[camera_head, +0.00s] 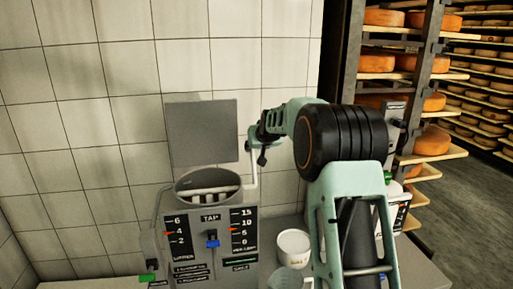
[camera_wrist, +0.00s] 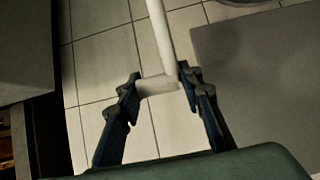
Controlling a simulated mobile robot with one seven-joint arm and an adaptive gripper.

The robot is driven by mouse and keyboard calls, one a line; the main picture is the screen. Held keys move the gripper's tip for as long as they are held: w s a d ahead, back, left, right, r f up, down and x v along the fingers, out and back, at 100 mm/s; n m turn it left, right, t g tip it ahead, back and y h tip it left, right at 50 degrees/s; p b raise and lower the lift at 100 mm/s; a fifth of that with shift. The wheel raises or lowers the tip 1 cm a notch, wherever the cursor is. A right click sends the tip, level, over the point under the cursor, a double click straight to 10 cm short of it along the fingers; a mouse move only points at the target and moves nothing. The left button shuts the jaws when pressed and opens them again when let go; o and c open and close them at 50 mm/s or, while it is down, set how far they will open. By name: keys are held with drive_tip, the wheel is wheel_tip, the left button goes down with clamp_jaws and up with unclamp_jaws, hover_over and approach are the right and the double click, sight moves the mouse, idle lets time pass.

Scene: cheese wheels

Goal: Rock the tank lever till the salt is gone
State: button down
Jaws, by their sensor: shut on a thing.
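The grey tank (camera_head: 200,262) stands at the lower left of centre in the head view, with an open round top and pale bars inside. I cannot make out salt in it. Its left gauge has an orange pointer near 4; the right one points near 5. The pale lever (camera_head: 254,175) rises at the tank's right side. My gripper (camera_head: 255,144) is at the lever's upper end. In the wrist view, the fingers of my gripper (camera_wrist: 160,82) are shut on the lever's short crossways handle (camera_wrist: 157,86), with the white rod (camera_wrist: 160,35) running off the top.
A blue tap knob (camera_head: 212,243) is on the tank's front, and a green-ended part (camera_head: 147,278) is at its lower left. A white tub (camera_head: 293,246) stands right of the tank. A grey panel (camera_head: 202,131) is behind. Cheese wheels (camera_head: 386,17) fill shelves at right.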

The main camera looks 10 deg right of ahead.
drive_tip(key=shift+w+d+r, duration=0.1)
drive_tip(key=shift+d+r, duration=0.1)
drive_tip(key=shift+d, duration=0.1)
drive_tip(key=c, duration=1.8)
unclamp_jaws()
drive_tip(key=o, duration=0.4)
drive_tip(key=shift+w+f, duration=0.1)
drive_tip(key=shift+f, duration=0.05)
drive_tip(key=shift+a, duration=0.1)
drive_tip(key=v, duration=1.2)
